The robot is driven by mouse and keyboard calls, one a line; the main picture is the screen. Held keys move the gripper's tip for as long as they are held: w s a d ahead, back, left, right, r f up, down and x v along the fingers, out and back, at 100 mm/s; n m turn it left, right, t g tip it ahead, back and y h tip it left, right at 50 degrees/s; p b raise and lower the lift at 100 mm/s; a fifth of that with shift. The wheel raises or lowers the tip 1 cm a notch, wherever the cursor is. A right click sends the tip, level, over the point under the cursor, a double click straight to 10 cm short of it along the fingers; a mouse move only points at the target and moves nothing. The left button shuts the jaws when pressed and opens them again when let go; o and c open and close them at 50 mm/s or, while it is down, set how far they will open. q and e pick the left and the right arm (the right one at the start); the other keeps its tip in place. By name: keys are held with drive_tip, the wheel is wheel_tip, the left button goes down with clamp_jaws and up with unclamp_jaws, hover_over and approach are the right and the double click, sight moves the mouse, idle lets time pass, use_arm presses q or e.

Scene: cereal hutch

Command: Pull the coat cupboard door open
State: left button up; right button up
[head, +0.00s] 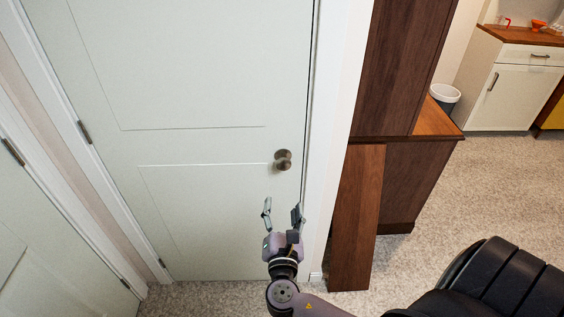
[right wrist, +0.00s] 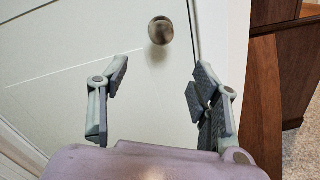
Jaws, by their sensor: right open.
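A pale panelled door (head: 200,90) with a round brown metal knob (head: 283,160) near its right edge fills the left and middle of the head view. It looks shut against its white frame. My right gripper (head: 283,213) is open and empty, below the knob in the picture. In the right wrist view, the knob (right wrist: 160,31) appears beyond and above the open fingers (right wrist: 155,90), and nothing touches it. The door face (right wrist: 90,50) fills much of that view. My left gripper does not show.
A dark wooden hutch (head: 395,75) stands right of the door frame, with an open-looking wooden panel (head: 357,220) at its front. A second pale door (head: 40,240) is at lower left. A white bin (head: 445,96) and white cabinet (head: 508,90) stand farther back. Carpet (head: 480,190) is clear at right.

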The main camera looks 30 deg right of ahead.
drive_tip(key=p, duration=0.1)
approach(284, 167)
drive_tip(key=p+x, duration=0.1)
drive_tip(key=x, duration=0.9)
drive_tip(key=shift+w, duration=0.15)
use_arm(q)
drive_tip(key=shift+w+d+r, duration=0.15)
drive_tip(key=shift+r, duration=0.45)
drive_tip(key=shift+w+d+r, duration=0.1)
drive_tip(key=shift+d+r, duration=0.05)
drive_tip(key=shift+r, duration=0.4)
use_arm(e)
drive_tip(key=shift+x, duration=0.8)
drive_tip(key=shift+f, duration=0.1)
drive_tip(key=c, duration=0.4)
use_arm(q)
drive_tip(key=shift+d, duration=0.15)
use_arm(e)
clamp_jaws()
